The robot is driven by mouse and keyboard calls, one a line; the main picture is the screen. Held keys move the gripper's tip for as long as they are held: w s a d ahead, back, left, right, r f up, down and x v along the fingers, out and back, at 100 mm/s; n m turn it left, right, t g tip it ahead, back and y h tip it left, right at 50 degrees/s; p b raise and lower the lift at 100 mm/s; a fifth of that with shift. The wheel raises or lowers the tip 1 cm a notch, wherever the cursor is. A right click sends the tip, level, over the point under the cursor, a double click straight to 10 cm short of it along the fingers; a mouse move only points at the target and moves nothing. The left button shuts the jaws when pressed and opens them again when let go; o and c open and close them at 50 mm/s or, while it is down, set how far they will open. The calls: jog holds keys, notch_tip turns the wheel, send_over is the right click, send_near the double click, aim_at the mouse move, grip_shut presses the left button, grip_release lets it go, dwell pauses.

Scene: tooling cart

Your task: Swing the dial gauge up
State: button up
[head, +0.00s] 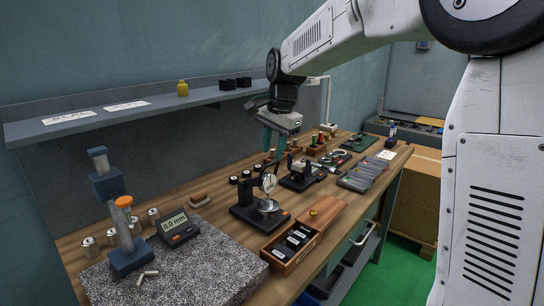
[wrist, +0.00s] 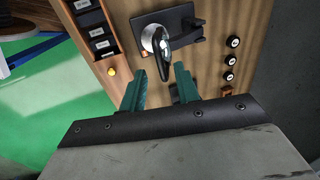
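The dial gauge (head: 268,183) is a small round dial with a pale face. It sits on a black stand (head: 243,212), above a round silver plate on the stand's base. In the wrist view the gauge (wrist: 163,58) is seen nearly edge-on from above, in front of my fingers, with the stand's black base (wrist: 182,24) behind it. My gripper (head: 271,140) has green fingers and hangs above and beyond the stand in the head view. In the wrist view my gripper (wrist: 160,82) is open, its fingers apart with nothing held between them.
An open wooden box (head: 290,242) of dark blocks lies right of the stand. A granite plate (head: 205,268) with a post and a digital readout (head: 175,227) is at front left. Another black fixture (head: 300,177) stands behind. A wall shelf (head: 150,108) runs along the back.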

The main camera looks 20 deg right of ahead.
aim_at(271, 163)
jog(key=shift+w+a+f, duration=0.1)
jog(key=shift+w+f, duration=0.05)
jog(key=shift+f, duration=0.6)
jog(key=shift+w+a+f, duration=0.1)
jog(key=shift+f, duration=0.65)
grip_shut()
